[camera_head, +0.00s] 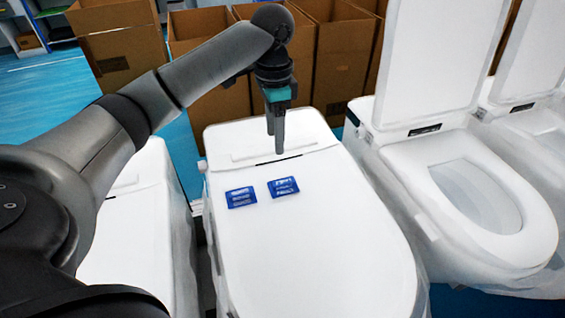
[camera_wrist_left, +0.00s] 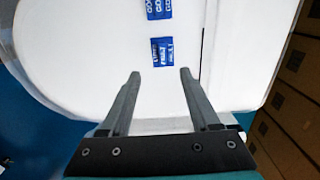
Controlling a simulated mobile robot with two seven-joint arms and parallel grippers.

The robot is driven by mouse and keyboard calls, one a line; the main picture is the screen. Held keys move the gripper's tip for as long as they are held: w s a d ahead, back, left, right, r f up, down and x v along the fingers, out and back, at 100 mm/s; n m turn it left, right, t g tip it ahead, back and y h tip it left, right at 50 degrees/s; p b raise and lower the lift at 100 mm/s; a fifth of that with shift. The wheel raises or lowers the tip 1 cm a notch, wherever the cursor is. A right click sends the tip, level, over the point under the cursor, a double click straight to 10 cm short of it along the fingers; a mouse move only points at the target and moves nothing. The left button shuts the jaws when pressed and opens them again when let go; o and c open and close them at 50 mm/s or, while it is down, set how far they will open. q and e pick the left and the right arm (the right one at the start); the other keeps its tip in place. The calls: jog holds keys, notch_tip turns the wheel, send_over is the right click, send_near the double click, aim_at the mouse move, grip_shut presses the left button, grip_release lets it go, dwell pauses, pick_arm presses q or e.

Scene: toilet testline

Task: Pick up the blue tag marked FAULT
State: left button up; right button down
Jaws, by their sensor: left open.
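Two blue tags with white print lie flat on the closed white toilet lid (camera_head: 310,245). The right one (camera_head: 283,187) appears to read FAULT, though its print is small. It also shows in the left wrist view (camera_wrist_left: 162,51), nearer my fingers. The left one (camera_head: 241,197) appears to read GOOD in the left wrist view (camera_wrist_left: 158,9), at the top edge. My left gripper (camera_head: 276,140) is open and empty, pointing down above the rear of the lid, behind the FAULT tag. Its fingers (camera_wrist_left: 158,80) stand apart in the wrist view. My right gripper is not in view.
Toilets with raised lids (camera_head: 465,185) stand to the right. Another white toilet (camera_head: 140,235) stands close on the left, partly behind my left arm. Open cardboard boxes (camera_head: 210,100) line the back. The lid around the tags is clear.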

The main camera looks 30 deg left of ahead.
pick_arm(q)
send_over(275, 183)
jog(key=f, duration=0.9)
jog(key=shift+s+d, duration=0.1)
jog(key=shift+d, duration=0.15)
jog(key=shift+f, duration=0.9)
jog(key=f, duration=0.4)
jog(key=shift+a+f, duration=0.1)
jog(key=shift+a, duration=0.1)
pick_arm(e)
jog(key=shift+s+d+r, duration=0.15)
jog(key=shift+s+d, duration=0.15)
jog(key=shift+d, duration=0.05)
pick_arm(q)
grip_shut()
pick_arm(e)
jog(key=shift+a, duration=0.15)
